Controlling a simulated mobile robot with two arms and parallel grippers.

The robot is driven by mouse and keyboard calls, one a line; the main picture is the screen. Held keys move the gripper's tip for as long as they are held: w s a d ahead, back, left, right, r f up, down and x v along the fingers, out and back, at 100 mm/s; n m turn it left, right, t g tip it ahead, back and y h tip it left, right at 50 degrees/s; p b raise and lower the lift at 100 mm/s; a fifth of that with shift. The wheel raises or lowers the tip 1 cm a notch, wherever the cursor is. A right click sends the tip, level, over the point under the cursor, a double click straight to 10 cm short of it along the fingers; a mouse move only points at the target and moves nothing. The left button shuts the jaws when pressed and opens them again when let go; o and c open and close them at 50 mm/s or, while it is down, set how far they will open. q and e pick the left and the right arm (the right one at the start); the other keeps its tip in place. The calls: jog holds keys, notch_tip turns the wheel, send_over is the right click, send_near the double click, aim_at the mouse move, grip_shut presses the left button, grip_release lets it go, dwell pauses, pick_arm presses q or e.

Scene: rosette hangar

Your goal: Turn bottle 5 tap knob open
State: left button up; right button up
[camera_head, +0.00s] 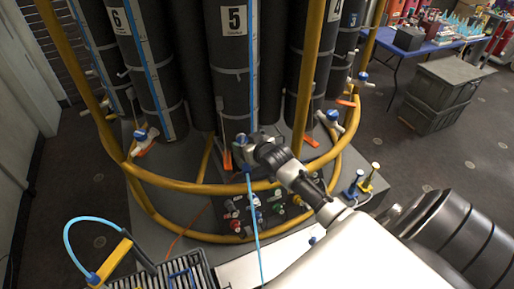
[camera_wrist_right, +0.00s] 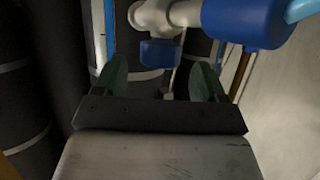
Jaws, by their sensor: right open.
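Bottle 5 (camera_head: 236,75) is a tall dark cylinder with a white "5" label, standing in the rosette's middle. My right gripper (camera_head: 254,148) reaches in from the lower right to the tap at its lower end. In the right wrist view, the open greenish fingers (camera_wrist_right: 164,80) are to either side of the tap's blue knob (camera_wrist_right: 160,52). The knob hangs under a white tap body (camera_wrist_right: 158,14); I cannot tell if either finger touches it. A larger blue fitting (camera_wrist_right: 245,22) with a light-blue hose is at the upper right. My left gripper is not in view.
Yellow rails (camera_head: 205,188) ring the bottles, and a light-blue hose (camera_head: 254,215) hangs near the gripper. Colored fittings (camera_head: 278,207) lie on the grey base below. A blue table (camera_head: 440,43) and dark crates (camera_head: 445,82) stand at the right.

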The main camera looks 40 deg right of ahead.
jog(key=b+v, duration=0.1)
jog(key=v, duration=0.6)
jog(key=shift+s, duration=0.3)
jog(key=shift+r, duration=0.1)
jog(key=s+a+f+n+g, duration=0.2)
jog(key=s+a+f+g, duration=0.3)
jog(key=s+a, duration=0.45)
jog(key=s+a+g+y, duration=0.1)
jog(key=s+a+g, duration=0.2)
jog(key=s, duration=0.6)
jog(key=s+a+g, duration=0.2)
jog(key=s+a, duration=0.2)
jog(key=s, duration=0.4)
notch_tip(320, 180, down, 30)
jog(key=n+g+b, duration=0.1)
jog(key=b, duration=0.5)
jog(key=s+d+f+b, duration=0.1)
jog(key=s+f+b, duration=0.1)
jog(key=s+f, duration=0.6)
jog(key=s+d+f+g+b, duration=0.1)
jog(key=s+d+f+b, duration=0.1)
jog(key=s+f, duration=0.6)
notch_tip(320, 180, down, 7)
jog(key=shift+s+f, duration=0.1)
jog(key=shift+s, duration=0.3)
